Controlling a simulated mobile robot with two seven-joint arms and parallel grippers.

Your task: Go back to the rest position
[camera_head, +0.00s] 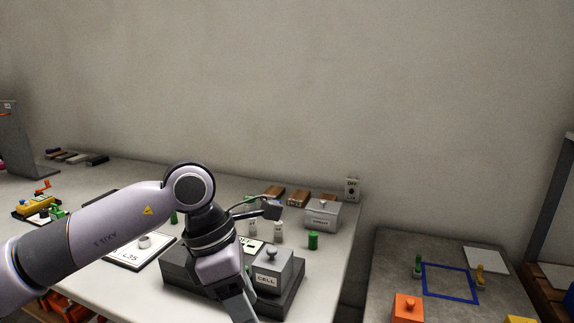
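My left arm comes in from the left and bends down over the white table (335,250). My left gripper (243,308) points down at the bottom of the view, in front of a dark tray (285,300). Its fingertips are cut off by the lower edge, so I cannot tell whether it is open or holds anything. A grey lidded box (274,268) labelled CELL stands just right of the gripper. My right gripper is not in view.
A grey box (322,214), a green cylinder (313,240) and small white bottles (278,230) stand behind the tray. A switch box (352,189) is at the back corner. A lower grey table (400,262) at right bears a blue square outline (450,266) and an orange block (408,308).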

